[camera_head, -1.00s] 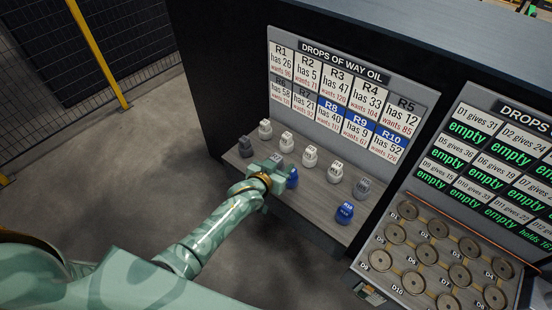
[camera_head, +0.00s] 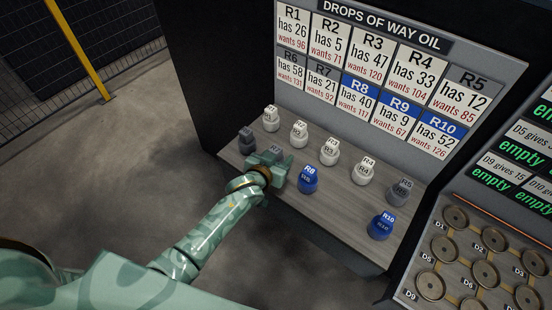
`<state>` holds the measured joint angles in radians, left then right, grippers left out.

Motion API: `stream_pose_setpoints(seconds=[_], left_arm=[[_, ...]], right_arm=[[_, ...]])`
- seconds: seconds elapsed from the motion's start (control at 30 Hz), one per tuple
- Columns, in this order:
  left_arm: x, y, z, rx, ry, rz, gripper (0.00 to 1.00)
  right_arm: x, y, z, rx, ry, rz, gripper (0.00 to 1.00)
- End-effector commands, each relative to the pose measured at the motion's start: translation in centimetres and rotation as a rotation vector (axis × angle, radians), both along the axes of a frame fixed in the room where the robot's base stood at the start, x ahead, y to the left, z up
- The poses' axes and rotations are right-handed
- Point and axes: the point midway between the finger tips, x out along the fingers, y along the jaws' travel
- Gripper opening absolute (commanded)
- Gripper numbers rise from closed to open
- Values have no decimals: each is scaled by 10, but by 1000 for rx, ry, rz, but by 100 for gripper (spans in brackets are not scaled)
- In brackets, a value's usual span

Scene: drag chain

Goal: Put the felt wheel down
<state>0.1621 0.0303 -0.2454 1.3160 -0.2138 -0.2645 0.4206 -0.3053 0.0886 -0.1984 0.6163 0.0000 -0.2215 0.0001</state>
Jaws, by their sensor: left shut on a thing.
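My left gripper (camera_head: 278,168) is over the left part of the wooden shelf (camera_head: 330,205). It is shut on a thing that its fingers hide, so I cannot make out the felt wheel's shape. The grey pot R7 (camera_head: 276,150) is right behind the fingers, partly covered; I cannot tell whether they touch it. The blue pot R8 (camera_head: 307,180) stands upright just right of the gripper, with a small gap. My right gripper is out of view.
White pots such as R3 (camera_head: 331,153) stand along the back. Grey R6 (camera_head: 246,140) is left, grey R5 (camera_head: 400,191) and blue R10 (camera_head: 381,226) right. The shelf between R8 and R10 is bare. A rack of round discs (camera_head: 470,262) is at lower right.

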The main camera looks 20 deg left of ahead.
Motion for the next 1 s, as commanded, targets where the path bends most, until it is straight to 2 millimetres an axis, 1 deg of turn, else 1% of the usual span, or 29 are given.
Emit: stream_pose_setpoints(seconds=[0.17,0.3,0.33,0.37,0.4,0.67,0.77,0.87,1.0], left_arm=[[0,0,3,0,-1,0,23],[0,0,-1,-1,0,0,23],[0,0,-2,0,1,0,51],[0,0,-1,0,1,0,59],[0,0,-1,0,1,0,70],[0,0,-1,0,0,0,70],[-1,0,5,0,0,0,70],[-16,3,11,-1,1,0,70],[-46,7,25,-1,1,0,70]], right_arm=[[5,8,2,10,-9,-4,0],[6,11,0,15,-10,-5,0],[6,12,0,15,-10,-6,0],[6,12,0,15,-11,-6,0],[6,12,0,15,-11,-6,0],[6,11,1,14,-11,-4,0],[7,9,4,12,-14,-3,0],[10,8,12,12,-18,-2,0],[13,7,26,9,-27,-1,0]])
